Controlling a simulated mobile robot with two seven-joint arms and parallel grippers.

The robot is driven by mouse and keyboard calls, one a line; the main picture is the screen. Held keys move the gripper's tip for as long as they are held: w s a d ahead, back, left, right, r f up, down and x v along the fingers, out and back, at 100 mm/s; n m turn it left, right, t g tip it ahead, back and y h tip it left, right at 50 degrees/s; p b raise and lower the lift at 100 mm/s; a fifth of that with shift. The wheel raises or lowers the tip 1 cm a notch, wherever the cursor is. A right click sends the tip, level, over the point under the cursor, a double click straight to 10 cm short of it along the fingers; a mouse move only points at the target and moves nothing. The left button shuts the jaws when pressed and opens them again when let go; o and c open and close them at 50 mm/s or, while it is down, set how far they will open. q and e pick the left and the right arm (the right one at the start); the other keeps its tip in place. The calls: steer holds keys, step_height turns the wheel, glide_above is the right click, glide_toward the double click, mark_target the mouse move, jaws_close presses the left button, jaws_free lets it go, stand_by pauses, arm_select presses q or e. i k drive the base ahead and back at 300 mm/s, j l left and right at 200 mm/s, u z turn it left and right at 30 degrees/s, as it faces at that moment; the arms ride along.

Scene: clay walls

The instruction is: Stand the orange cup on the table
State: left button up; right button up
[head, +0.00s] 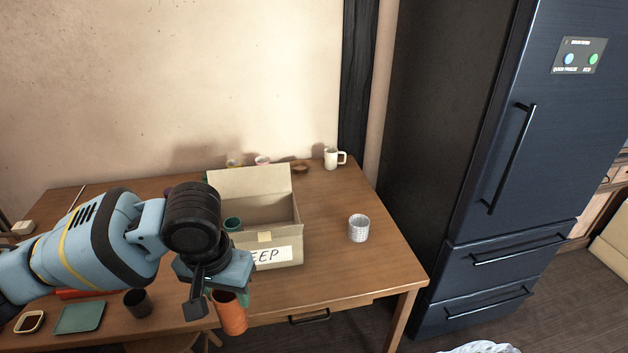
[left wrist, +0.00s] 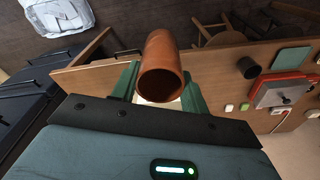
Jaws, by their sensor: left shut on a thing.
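The orange cup (head: 231,317) is in my left gripper (head: 228,296), whose green fingers are shut on it. In the head view it hangs below the gripper, slightly tilted, overlapping the table's front edge; I cannot tell its height over the wooden table (head: 345,267). In the left wrist view, the cup (left wrist: 163,72) shows its open mouth toward the camera, between the fingers of the left gripper (left wrist: 158,92). My right gripper is not in view.
A cardboard box (head: 282,247) with a paper label and a teal cup (head: 233,224) inside stands behind the gripper. A white textured cup (head: 358,229) and a white mug (head: 332,158) stand right. A dark cup (head: 137,302) and green tray (head: 80,317) are left. The table's right front is clear.

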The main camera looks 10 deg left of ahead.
mark_target(324, 245)
steer(key=z, duration=0.7)
steer(key=i+j+z, duration=0.1)
steer(key=z, duration=0.6)
steer(key=j+z, duration=0.1)
steer(key=z, duration=0.6)
steer(key=j+z, duration=0.1)
steer(key=z, duration=0.55)
steer(key=j+z, duration=0.15)
steer(key=z, duration=1.25)
steer(key=k+j+z, duration=0.1)
steer(key=z, duration=1.3)
steer(key=k+j+u, duration=0.2)
steer(key=k+u, duration=0.15)
steer(key=u, duration=0.85)
steer(key=k+j+u, duration=0.1)
steer(key=u, duration=0.75)
steer(key=j+u, duration=0.15)
steer(key=u, duration=0.7)
